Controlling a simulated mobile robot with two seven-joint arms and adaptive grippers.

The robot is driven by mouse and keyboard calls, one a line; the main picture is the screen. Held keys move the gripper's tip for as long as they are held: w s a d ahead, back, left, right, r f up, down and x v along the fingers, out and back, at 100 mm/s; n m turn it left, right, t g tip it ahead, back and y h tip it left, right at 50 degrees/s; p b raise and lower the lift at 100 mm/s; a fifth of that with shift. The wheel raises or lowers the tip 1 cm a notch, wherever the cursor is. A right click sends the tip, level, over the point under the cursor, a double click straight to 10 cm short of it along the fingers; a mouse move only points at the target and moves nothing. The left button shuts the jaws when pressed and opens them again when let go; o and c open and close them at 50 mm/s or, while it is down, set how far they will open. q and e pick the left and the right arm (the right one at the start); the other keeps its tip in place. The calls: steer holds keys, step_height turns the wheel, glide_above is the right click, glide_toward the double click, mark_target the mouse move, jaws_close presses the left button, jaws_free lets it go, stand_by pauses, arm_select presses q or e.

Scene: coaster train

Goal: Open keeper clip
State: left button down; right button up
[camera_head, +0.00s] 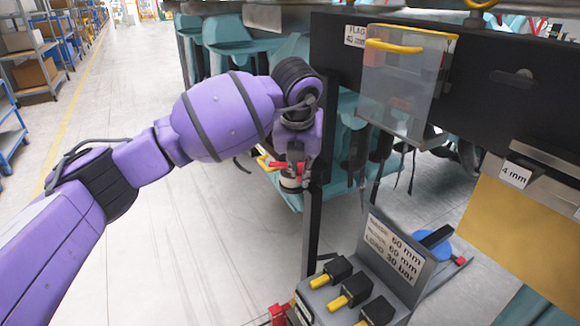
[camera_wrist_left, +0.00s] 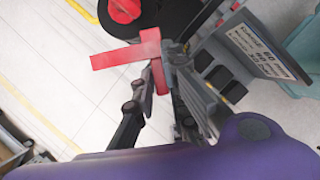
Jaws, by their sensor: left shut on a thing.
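A red bar-shaped piece, which looks like the keeper clip (camera_wrist_left: 120,57), lies between the fingers of my left gripper (camera_wrist_left: 162,72) in the left wrist view. It has a long arm to the left and a short leg down along the fingers. In the head view my left gripper (camera_head: 290,160) points down beside a dark upright post, and red parts of the clip (camera_head: 279,166) show at its fingertips. The gripper is shut on this red piece. My wrist partly hides the clip in the head view. My right gripper is not in view.
A grey block (camera_head: 365,260) with a label and several black-and-yellow switches stands low to the right. A clear box (camera_head: 405,75) with a yellow edge hangs on the dark beam (camera_head: 500,75). Open floor (camera_head: 190,240) lies to the left.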

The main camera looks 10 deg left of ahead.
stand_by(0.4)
arm_select(q)
steer(key=c, duration=1.8)
jaws_free()
steer(key=shift+o, duration=0.2)
steer(key=v, duration=1.2)
